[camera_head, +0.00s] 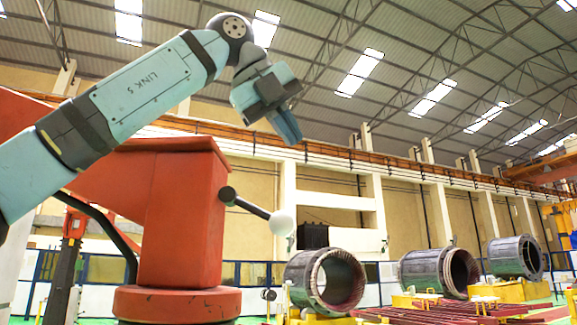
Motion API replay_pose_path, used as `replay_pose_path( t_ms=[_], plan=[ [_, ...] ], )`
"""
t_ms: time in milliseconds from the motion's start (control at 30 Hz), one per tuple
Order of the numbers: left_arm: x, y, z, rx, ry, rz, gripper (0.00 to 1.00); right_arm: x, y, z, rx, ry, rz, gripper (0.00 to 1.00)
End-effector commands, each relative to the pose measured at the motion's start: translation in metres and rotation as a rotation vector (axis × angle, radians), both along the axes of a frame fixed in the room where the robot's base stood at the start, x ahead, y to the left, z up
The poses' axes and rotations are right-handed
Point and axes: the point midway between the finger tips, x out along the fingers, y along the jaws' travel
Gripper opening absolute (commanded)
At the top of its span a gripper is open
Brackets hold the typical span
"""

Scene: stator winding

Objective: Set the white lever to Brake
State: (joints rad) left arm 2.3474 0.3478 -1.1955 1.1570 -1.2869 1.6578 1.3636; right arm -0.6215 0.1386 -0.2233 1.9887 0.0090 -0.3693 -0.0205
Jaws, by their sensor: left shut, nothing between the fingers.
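The lever is a dark rod with a round white knob (281,223) at its end. It comes out of the right side of an orange-red machine column (182,215) and slants down to the right. My left gripper (291,137) hangs above the knob with its fingers shut and empty, pointing down and slightly right. A clear gap separates the fingertips from the knob. No Brake marking is readable. My right gripper is not in view.
The orange-red machine arm (130,175) extends left from the column, behind my left arm. Stator rings (326,281) stand on yellow supports at the right, farther back. The space right of the knob is open.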

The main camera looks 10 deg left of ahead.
Motion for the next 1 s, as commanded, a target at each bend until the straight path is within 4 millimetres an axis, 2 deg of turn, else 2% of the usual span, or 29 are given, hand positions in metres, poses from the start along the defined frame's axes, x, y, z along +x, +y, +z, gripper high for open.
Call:
replay_pose_path(
  t_ms=[100,300,1000],
  plan=[
    [-0.009,-0.003,0.019,-0.002,0.001,0.001,0.0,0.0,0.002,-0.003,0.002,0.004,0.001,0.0],
    [-0.017,-0.005,0.036,-0.001,0.001,0.001,0.0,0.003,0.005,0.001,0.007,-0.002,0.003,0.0],
    [-0.018,-0.005,0.039,-0.001,0.0,0.0,0.0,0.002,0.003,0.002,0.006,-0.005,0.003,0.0]
  ],
)
